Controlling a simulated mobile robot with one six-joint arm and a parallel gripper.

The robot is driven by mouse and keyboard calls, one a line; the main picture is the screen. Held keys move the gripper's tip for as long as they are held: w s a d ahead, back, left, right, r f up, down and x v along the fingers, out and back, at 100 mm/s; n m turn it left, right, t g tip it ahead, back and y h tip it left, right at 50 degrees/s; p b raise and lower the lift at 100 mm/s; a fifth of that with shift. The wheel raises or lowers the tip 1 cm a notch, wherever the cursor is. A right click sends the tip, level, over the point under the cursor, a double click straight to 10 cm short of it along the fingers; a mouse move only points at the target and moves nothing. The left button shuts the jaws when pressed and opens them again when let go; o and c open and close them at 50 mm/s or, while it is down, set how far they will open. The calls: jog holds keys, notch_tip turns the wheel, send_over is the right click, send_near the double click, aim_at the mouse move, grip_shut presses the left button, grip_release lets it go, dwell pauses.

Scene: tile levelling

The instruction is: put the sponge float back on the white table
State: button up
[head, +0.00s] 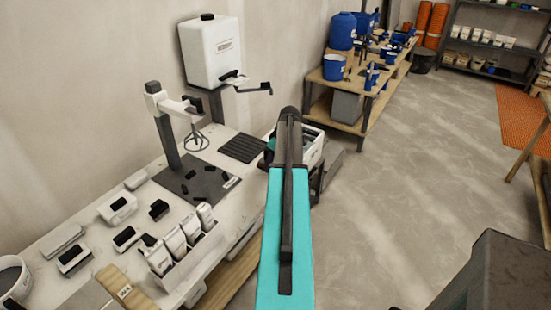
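The white table (246,186) runs along the left wall, its top crowded with tools. Several pale blocks with dark tops or handles lie on its near left part, one of them a white block with a dark grip (74,259). I cannot tell whether any of them is the sponge float. My teal arm reaches forward over the right edge of the table and hides what is behind it. My gripper is largely hidden beyond the arm's dark end, and I cannot see whether it holds anything.
A mixer stand (168,135) and a white tank (211,50) stand at the table's back. A caddy of white bottles (185,250) sits at its front edge. A wooden bench (338,108) with blue buckets stands farther back.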

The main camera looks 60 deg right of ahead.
jog(key=shift+w+d+f+p, duration=0.1)
jog(key=shift+w+d+p, duration=0.25)
jog(key=shift+d, duration=0.5)
jog(key=shift+w+d+f+p, duration=0.1)
jog(key=shift+w+d+p, duration=0.15)
jog(key=shift+w+d, duration=0.45)
jog(key=shift+w+d+f+p, duration=0.1)
jog(key=shift+w+d+p, duration=0.15)
jog(key=shift+d, duration=0.75)
jog(key=shift+s+f, duration=0.1)
jog(key=shift+f+p, duration=0.95)
jog(key=shift+f, duration=0.65)
jog(key=shift+f, duration=0.15)
jog(key=o, duration=1.3)
jog(key=shift+b+v, duration=1.7)
jog(key=shift+v, duration=4.45)
